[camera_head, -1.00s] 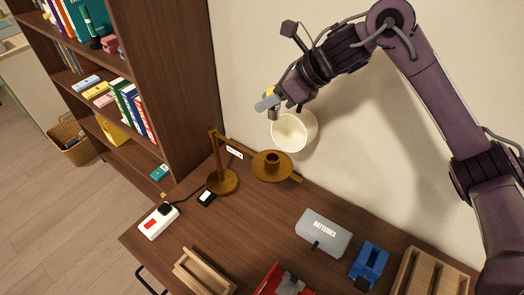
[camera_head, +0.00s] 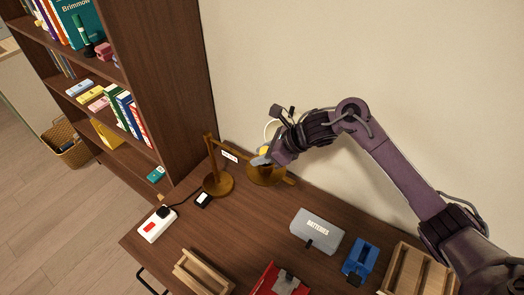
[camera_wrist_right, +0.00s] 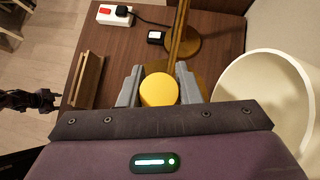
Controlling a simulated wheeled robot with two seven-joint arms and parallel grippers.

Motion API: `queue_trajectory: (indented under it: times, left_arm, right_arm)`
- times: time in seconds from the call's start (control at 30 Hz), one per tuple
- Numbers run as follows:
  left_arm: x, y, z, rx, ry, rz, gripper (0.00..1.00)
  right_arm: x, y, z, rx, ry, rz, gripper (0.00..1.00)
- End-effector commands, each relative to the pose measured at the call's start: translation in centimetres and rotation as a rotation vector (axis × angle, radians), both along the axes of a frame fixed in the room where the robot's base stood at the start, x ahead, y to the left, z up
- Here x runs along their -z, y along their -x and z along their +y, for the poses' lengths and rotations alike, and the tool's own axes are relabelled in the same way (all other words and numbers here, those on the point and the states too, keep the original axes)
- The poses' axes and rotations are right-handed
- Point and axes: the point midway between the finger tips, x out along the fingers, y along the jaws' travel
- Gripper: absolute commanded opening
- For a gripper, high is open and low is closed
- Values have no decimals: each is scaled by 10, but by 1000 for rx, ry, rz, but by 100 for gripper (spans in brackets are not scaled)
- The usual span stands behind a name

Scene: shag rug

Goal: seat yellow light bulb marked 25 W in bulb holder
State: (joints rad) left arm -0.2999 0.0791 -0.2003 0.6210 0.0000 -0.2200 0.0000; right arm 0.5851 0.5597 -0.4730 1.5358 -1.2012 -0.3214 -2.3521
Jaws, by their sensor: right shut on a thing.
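My right gripper (camera_head: 262,159) is shut on the yellow bulb (camera_head: 263,150), above the brass bulb holder (camera_head: 268,179) of the desk lamp. In the right wrist view the bulb (camera_wrist_right: 158,90) shows as a round yellow top between the two grey fingers of the gripper (camera_wrist_right: 158,86). No wattage mark can be read. The gripper hides the holder's socket, so I cannot tell whether the bulb touches it. The lamp's round base (camera_head: 218,184) and post stand left of the holder. A dark part at the left of the right wrist view looks like my left gripper (camera_wrist_right: 42,100); its jaws are unclear.
A white round shade (camera_head: 269,131) is behind my right gripper, close beside it in the wrist view (camera_wrist_right: 258,105). The desk holds a power strip (camera_head: 157,224), a grey batteries box (camera_head: 317,231), a blue item (camera_head: 360,262) and wooden trays. A bookshelf stands left.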

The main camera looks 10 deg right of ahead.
Motion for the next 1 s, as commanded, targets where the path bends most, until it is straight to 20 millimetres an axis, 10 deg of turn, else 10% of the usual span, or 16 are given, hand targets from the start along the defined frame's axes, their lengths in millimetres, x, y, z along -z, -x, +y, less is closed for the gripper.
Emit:
queue_trajectory:
  times: [0.37, 0.4, 0.53, 1.0]
  left_arm:
    - [7, 0, 0, -1, 0, 0, 52]
    - [5, 0, 0, -1, 0, 0, 52]
    - [5, 0, 0, -1, -1, 1, 52]
    - [7, 0, 1, 0, -1, 1, 52]
  right_arm:
    - [4, -1, 0, -1, 0, -2, 9]
    - [2, 0, 0, 0, 0, -2, 36]
    - [2, 0, 0, -1, -1, -1, 52]
    - [-8, 3, -9, -1, 0, -6, 52]
